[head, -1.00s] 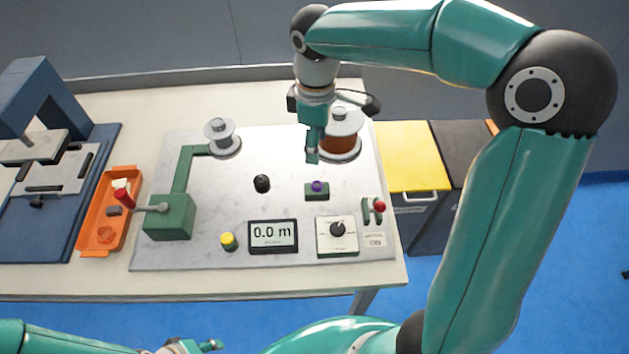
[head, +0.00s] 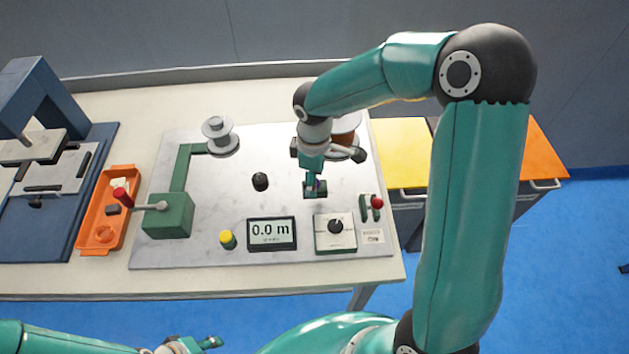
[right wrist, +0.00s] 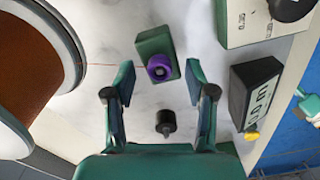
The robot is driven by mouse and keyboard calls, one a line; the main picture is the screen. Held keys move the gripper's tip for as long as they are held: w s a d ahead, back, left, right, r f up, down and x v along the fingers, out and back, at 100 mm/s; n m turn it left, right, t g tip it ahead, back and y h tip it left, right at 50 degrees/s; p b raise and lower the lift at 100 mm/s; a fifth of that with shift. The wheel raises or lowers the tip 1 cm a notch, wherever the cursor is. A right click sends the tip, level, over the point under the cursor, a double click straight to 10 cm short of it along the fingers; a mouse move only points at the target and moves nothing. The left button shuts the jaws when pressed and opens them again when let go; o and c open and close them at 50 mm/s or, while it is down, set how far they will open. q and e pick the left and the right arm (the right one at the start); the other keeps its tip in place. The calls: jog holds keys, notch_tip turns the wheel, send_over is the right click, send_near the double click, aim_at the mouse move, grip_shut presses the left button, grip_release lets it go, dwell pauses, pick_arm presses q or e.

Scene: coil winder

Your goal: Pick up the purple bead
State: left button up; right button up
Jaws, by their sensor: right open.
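The purple bead (right wrist: 160,67) is a short ring with a dark centre. It sits on a small green block (right wrist: 155,46) in the right wrist view. In the head view the bead (head: 320,184) is mostly hidden behind my right gripper (head: 313,180), which hangs over the block. In the right wrist view my right gripper (right wrist: 160,75) is open and empty, with a fingertip on each side of the bead and clear gaps between. I cannot tell its exact height over the bead. My left gripper (head: 205,344) shows partly at the bottom edge of the head view.
A copper spool (head: 345,128) stands behind the right gripper, and a black knob (head: 260,181) to its left. A meter (head: 272,233), a dial box (head: 335,232) and a red-knobbed lever (head: 376,202) stand in front. An orange tray (head: 88,235) lies far left.

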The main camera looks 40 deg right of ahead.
jog(key=c, duration=0.8)
jog(key=shift+r, duration=0.1)
notch_tip(320, 180, up, 20)
jog(key=shift+f, duration=0.1)
dwell(0.4)
